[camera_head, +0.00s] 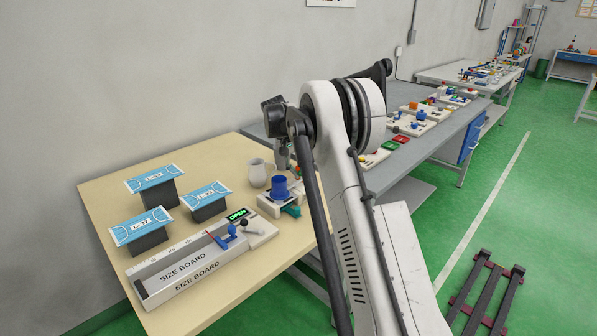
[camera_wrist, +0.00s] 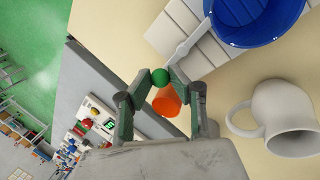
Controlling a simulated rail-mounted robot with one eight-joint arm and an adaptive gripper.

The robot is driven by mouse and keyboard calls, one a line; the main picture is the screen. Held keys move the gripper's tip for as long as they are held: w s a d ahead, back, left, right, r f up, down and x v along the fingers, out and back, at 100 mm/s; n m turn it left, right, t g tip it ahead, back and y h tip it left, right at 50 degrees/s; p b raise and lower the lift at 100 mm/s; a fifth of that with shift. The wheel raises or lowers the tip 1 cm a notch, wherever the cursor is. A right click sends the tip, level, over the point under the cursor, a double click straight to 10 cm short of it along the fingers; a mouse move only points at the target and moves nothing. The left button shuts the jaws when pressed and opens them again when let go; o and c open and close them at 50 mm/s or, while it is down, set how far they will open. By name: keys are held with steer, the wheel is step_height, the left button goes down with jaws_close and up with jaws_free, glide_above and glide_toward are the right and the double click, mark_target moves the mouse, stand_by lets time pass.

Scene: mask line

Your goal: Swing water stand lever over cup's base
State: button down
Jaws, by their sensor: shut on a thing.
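The blue cup (camera_head: 279,185) stands on a pale water stand (camera_head: 268,205) with a teal part at its front right. The cup also shows at the top right of the wrist view (camera_wrist: 255,22). A white lever bar (camera_wrist: 190,47) runs beside the cup's rim towards my gripper. My gripper (camera_wrist: 160,76) is shut on the green ball knob (camera_wrist: 159,78), its fingertips on either side of it. An orange tapered piece (camera_wrist: 166,102) shows between the fingers. In the head view my gripper (camera_head: 283,158) is partly hidden by my arm, and the lever cannot be made out.
A white mug (camera_head: 257,172) stands close to the left of the cup; it is also at the right in the wrist view (camera_wrist: 287,117). The size board (camera_head: 190,268) and several blue masks (camera_head: 152,176) on dark blocks fill the table's left. A grey bench (camera_head: 410,143) continues behind.

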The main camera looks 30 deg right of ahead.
steer(key=shift+s+m, duration=0.15)
steer(key=shift+m, duration=0.35)
steer(key=c, duration=1.6)
jaws_free()
steer(key=shift+r, duration=0.1)
steer(key=v, duration=1.2)
steer(key=shift+d, duration=0.15)
